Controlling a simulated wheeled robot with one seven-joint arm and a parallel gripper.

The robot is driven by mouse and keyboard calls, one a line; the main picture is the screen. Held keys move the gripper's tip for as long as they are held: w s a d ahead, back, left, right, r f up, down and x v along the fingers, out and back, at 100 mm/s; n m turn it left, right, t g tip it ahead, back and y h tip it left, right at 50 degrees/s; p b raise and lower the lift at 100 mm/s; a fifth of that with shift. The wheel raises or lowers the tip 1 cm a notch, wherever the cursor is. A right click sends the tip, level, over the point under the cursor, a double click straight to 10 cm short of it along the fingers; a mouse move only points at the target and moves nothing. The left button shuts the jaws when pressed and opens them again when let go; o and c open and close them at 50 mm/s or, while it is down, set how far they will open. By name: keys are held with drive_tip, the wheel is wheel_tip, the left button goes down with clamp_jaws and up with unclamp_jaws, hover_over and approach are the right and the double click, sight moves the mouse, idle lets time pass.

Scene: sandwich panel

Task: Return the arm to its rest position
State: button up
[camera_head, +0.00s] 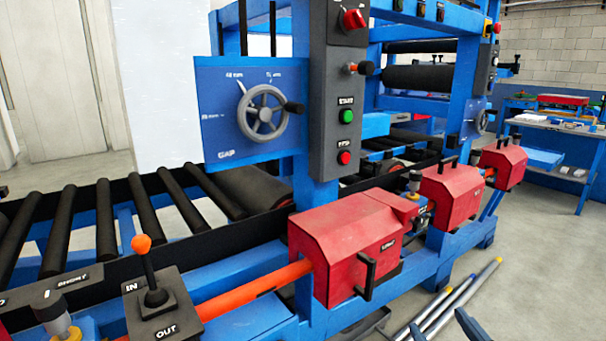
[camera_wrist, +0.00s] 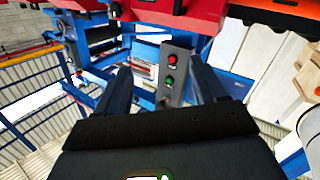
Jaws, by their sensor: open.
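My gripper (camera_wrist: 162,78) shows in the wrist view as two dark fingers spread wide apart, with nothing between them. In the head view, two dark blue tips at the bottom edge, right of centre, look like the fingertips of my gripper (camera_head: 437,320). They are in front of the machine, low and near the floor tubes in the picture, and seem to touch nothing. The rest of the arm is out of the head view. In the wrist view, a grey control box (camera_wrist: 174,72) with a red and a green button shows beyond the gap between the fingers.
A blue press machine with red covers (camera_head: 345,245) fills the middle. A roller conveyor (camera_head: 75,225) and an orange-knobbed lever box (camera_head: 160,305) are at left. Loose tubes (camera_head: 455,298) lie on the floor. Open floor is at right, before a blue workbench (camera_head: 555,135).

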drive_tip(key=s+f+m+g+h+p, duration=0.1)
drive_tip(key=s+f+m, duration=0.15)
drive_tip(key=s, duration=0.75)
drive_tip(key=s+f+m+g+h, duration=0.1)
drive_tip(key=s+f, duration=0.2)
drive_tip(key=s, duration=0.7)
drive_tip(key=r+p+v, duration=0.1)
drive_tip(key=r+v, duration=0.1)
drive_tip(key=v, duration=1.6)
drive_tip(key=shift+d+m+g, duration=0.2)
drive_tip(key=shift+m+g, duration=0.15)
drive_tip(key=shift+g, duration=0.05)
drive_tip(key=shift+r, duration=0.1)
